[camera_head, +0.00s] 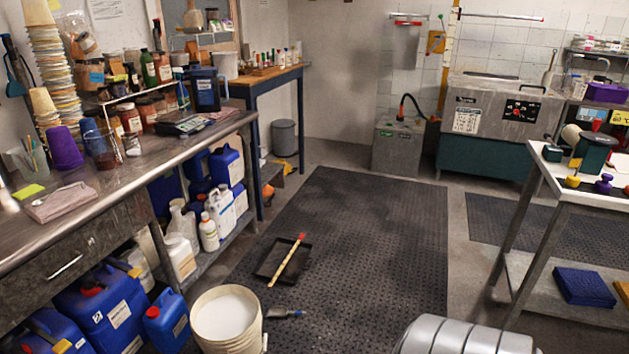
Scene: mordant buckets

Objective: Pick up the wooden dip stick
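The wooden dip stick (287,262) is a thin pale stick with a red upper end. It lies slanted across a shallow black tray (262,274) on the dark floor mat, its red end toward the back right. A white bucket (228,345) filled with white stuff stands in front of the tray, cut by the bottom edge. Neither of my grippers is in view.
A small dark scoop-like tool (284,313) lies right of the bucket. A steel workbench (60,225) with blue jugs below runs along the left. A white-topped cart (560,175) stands right. The floor mat (370,240) between is mostly clear.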

